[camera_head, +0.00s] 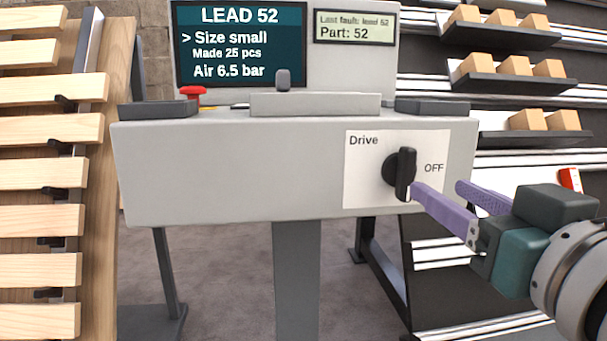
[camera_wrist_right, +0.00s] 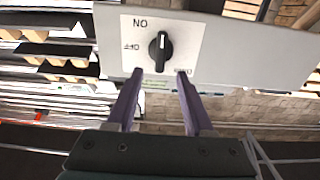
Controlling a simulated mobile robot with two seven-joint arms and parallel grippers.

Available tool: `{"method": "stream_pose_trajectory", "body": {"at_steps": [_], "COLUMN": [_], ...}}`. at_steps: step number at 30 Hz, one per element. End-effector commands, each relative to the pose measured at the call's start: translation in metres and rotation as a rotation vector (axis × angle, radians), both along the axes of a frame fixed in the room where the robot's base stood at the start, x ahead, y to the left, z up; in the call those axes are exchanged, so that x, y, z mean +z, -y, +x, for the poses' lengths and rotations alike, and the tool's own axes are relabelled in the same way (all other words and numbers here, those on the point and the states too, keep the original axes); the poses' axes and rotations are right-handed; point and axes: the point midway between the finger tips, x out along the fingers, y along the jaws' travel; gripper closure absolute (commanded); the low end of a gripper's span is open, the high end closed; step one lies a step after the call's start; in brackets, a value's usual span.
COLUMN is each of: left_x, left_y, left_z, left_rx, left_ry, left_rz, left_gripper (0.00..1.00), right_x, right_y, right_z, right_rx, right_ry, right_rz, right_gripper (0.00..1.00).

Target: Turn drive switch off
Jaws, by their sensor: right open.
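The drive switch (camera_head: 403,173) is a black rotary knob on a white plate (camera_head: 364,185) marked "Drive" and "OFF", on the front of a grey console. Its handle stands about upright, its white mark at the lower end. In the right wrist view, which shows the plate upside down, the knob (camera_wrist_right: 160,52) has its mark toward the ON label. My right gripper (camera_head: 437,187) is open, its purple fingers reaching toward the knob from the right. In the wrist view the fingertips (camera_wrist_right: 160,73) lie either side of the knob's line, apparently short of it. My left gripper is out of view.
The grey console (camera_head: 230,172) carries a screen (camera_head: 241,45), a small display (camera_head: 354,27), a red button (camera_head: 192,92) and a small grey lever (camera_head: 283,80). A slatted wooden rack (camera_head: 40,170) stands left. Shelves with small boxes (camera_head: 515,66) stand right, behind my right arm.

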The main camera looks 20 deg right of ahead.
Motion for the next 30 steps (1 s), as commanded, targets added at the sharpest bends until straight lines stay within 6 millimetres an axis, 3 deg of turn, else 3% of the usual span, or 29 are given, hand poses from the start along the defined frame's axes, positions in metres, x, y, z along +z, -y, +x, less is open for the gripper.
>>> {"method": "stream_pose_trajectory", "body": {"at_steps": [6,13,26,30], "left_x": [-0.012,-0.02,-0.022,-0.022], "left_y": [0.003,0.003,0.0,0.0], "left_z": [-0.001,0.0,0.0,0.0], "left_rx": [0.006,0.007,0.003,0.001], "left_ry": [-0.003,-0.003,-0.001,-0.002], "left_rz": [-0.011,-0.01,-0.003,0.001], "left_gripper": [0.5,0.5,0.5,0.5], "right_x": [-0.001,-0.001,0.0,0.0], "right_y": [0.009,0.016,0.019,0.019], "right_z": [0.038,0.068,0.078,0.078], "right_rx": [0.0,0.001,0.0,0.0], "right_ry": [0.005,0.002,-0.002,-0.001], "right_rz": [-0.002,0.0,0.0,0.0], "right_gripper": [0.47,0.47,0.47,0.62]}}
